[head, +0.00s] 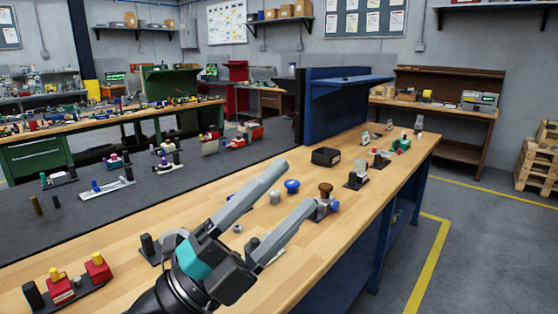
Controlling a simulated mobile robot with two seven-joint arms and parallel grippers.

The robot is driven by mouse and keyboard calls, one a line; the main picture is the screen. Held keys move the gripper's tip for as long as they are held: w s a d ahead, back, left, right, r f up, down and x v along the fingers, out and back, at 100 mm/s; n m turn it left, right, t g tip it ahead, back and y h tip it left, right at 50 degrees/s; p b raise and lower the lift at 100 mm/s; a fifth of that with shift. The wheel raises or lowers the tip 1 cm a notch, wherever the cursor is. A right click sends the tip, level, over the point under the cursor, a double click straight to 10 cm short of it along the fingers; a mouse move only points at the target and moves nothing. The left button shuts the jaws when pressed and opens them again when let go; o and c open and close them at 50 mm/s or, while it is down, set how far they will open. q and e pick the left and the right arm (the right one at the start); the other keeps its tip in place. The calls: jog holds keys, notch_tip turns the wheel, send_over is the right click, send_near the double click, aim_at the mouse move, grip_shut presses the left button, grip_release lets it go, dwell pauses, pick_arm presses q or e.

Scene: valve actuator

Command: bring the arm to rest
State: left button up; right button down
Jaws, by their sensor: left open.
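My left gripper (297,186) is open over the wooden workbench (150,215), its two grey fingers spread and pointing up and right in the head view. No object shows held between the fingers. A valve fitting with a brown knob and a blue side part (325,203) stands just beyond the lower finger's tip; I cannot tell whether they touch. A blue round knob (292,186) and a small silver cylinder (274,198) show between the fingers, on the bench behind. My gripper hides part of the bench and a dark fixture. My right gripper is not in view.
Red blocks with yellow tops (98,267) stand on a dark base at the bench's lower left. A black open bin (326,157) and several small fittings (382,158) sit farther along the bench. A blue upright panel (335,110) rises at the back.

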pick_arm(q)
jog(key=w+a+f+n+t+y, duration=0.65)
jog(key=a+f+n+y, duration=0.2)
jog(key=n+y, duration=0.65)
jog(key=s+a+f+n+g+y, duration=0.1)
jog(key=a+f+n+g+y, duration=0.2)
jog(key=f, duration=0.4)
jog(key=s+a+f+n+g+y, duration=0.1)
jog(key=a+f+n+g+y, duration=0.2)
jog(key=f, duration=0.4)
jog(key=s+a+f+n+g, duration=0.2)
jog(key=s+f+n+g, duration=0.3)
jog(key=s+f+g, duration=1)
jog(key=s+f+t+b, duration=0.15)
jog(key=s+f, duration=0.25)
jog(key=f, duration=0.9)
jog(key=s+f+t, duration=0.2)
jog(key=s+f, duration=0.1)
jog(key=f, duration=1)
jog(key=s+a+f+g+b, duration=0.1)
jog(key=s+a+f, duration=0.1)
jog(key=s+f, duration=1.3)
jog(key=shift+s+a+g+h+b, duration=0.3)
jog(key=shift+a+g, duration=0.05)
jog(key=shift+g, duration=0.05)
